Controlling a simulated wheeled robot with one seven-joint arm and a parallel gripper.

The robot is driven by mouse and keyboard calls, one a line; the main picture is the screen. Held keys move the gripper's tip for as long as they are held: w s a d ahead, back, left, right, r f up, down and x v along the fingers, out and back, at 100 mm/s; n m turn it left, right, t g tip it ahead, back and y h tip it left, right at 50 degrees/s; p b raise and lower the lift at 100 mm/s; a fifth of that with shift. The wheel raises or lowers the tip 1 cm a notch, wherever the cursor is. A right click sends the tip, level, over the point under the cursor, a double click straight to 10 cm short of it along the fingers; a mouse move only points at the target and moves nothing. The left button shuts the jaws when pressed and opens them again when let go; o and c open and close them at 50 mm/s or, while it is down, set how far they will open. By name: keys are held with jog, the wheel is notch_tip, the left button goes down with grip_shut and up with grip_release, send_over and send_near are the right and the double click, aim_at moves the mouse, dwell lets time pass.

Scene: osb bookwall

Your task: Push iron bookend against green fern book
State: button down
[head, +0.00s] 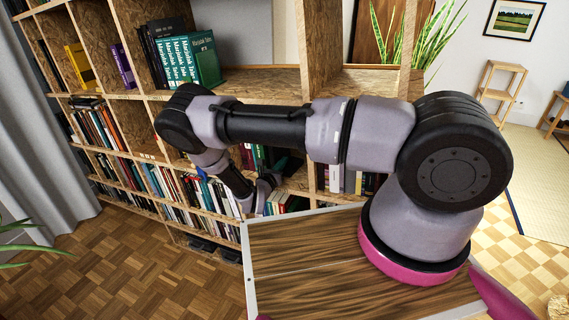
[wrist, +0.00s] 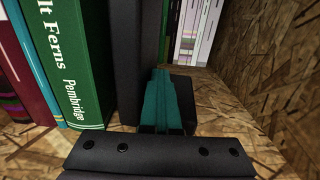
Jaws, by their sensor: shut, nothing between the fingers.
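The green fern book (wrist: 75,60) stands upright at the left in the wrist view, its spine reading "lt Ferns" and "Pembridge". The iron bookend (wrist: 125,60) is a dark upright plate just right of it. Their lower edges look very close; I cannot tell whether they touch. My gripper (wrist: 161,80) has its teal fingers shut and empty, at the right side of the bookend's plate and above its dark foot. Whether the fingers touch the plate is unclear. In the head view my gripper (head: 279,167) reaches into a shelf compartment, and the bookend cannot be made out there.
A dark red book (wrist: 15,95) and a blue one stand left of the green book. Pale books (wrist: 195,30) stand farther back at the right. The compartment's wooden side wall (wrist: 265,60) rises at the right, with bare shelf board before it.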

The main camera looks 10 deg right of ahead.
jog(key=shift+s, duration=0.1)
jog(key=shift+s+d, duration=0.15)
jog(key=shift+d, duration=0.1)
jog(key=v, duration=1.1)
